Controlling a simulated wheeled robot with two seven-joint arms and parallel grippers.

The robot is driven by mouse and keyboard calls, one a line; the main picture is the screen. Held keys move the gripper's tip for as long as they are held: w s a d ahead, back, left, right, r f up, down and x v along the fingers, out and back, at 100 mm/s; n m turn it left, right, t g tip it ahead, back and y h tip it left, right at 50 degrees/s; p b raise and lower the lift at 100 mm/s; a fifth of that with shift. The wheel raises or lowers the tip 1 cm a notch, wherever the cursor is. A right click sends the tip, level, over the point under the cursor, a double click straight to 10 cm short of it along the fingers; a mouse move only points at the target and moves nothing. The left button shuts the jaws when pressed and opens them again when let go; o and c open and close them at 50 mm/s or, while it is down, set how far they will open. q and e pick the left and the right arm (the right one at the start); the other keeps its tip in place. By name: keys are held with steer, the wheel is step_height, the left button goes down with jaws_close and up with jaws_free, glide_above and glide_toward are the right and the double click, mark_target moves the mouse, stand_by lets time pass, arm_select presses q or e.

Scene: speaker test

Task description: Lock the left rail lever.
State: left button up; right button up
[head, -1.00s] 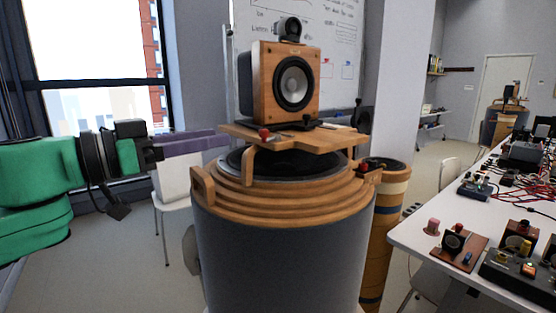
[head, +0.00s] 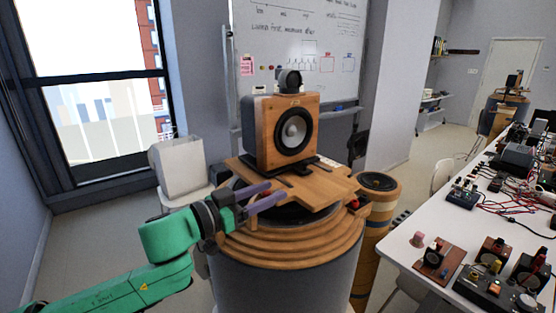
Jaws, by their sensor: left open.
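A wooden two-way speaker (head: 281,128) stands on a wooden sliding board (head: 310,190) on top of a large grey drum with stepped wooden rings (head: 300,245). The left rail lever is mostly hidden behind my left gripper's fingers; a bit of its red knob (head: 265,194) shows between them. My left gripper (head: 279,190) is open, its purple fingers reaching in from the left at the board's front left edge. I cannot tell whether they touch the lever. Another red knob (head: 353,203) sits at the right side of the drum top. My right gripper is not in view.
A white table (head: 410,250) with small speakers, boxes and red cables stands on the right. A wood-banded cylinder (head: 379,183) stands close to the drum's right. A whiteboard (head: 300,45) is behind.

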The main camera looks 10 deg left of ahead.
mark_target(270, 192)
arm_select(q)
steer(key=x, duration=0.1)
steer(key=p+x, duration=0.1)
steer(key=shift+w+d+r, duration=0.2)
steer(key=shift+w+r, duration=0.05)
steer(key=shift+w+d+f, duration=0.25)
steer(key=shift+f, duration=0.05)
steer(key=shift+s+a, duration=0.1)
jaws_close()
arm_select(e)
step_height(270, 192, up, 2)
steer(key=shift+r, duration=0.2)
